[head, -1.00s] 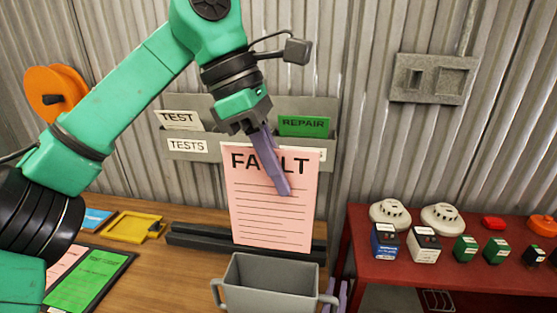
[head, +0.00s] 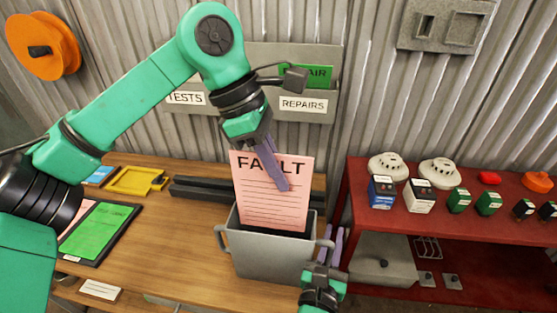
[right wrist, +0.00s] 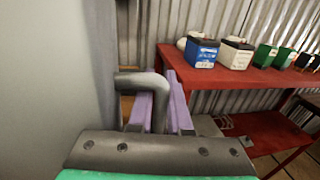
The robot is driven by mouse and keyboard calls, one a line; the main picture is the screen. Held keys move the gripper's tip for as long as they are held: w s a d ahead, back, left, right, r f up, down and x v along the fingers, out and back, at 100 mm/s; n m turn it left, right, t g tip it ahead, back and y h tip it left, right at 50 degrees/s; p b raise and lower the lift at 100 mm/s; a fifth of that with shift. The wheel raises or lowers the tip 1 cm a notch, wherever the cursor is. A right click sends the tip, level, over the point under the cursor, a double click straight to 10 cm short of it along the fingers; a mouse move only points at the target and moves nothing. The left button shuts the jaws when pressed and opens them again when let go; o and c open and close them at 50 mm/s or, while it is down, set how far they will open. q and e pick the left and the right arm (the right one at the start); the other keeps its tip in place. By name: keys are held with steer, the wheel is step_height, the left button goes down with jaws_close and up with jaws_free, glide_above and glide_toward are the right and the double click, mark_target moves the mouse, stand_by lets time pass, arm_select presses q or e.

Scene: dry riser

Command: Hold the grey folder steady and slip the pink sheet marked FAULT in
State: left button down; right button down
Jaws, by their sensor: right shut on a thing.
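The pink sheet marked FAULT (head: 265,205) is upright in the head view. My left gripper (head: 281,184) is shut on it, one purple finger across its front. The sheet's lower edge is at the mouth of a grey open-topped holder with side handles (head: 275,262), which I take as the grey folder. A dark strip shows below the sheet; I cannot tell how deep the sheet sits. My right gripper (head: 335,240) is shut on the holder's right handle, and the right wrist view shows the handle (right wrist: 158,88) at the purple fingers (right wrist: 165,110).
The wall rack behind has TESTS and REPAIRS (head: 303,104) pockets. A green sheet on a black board (head: 95,235) and a yellow tray (head: 137,181) lie left on the wooden table. A red shelf (head: 440,222) with detectors and small boxes stands right.

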mark_target(249, 152)
arm_select(q)
steer(key=shift+f, duration=3.4)
steer(key=c, duration=1)
jaws_free()
steer(key=shift+r, duration=0.1)
steer(key=v, duration=1.1)
steer(key=shift+a+r, duration=0.15)
steer(key=shift+r, duration=0.25)
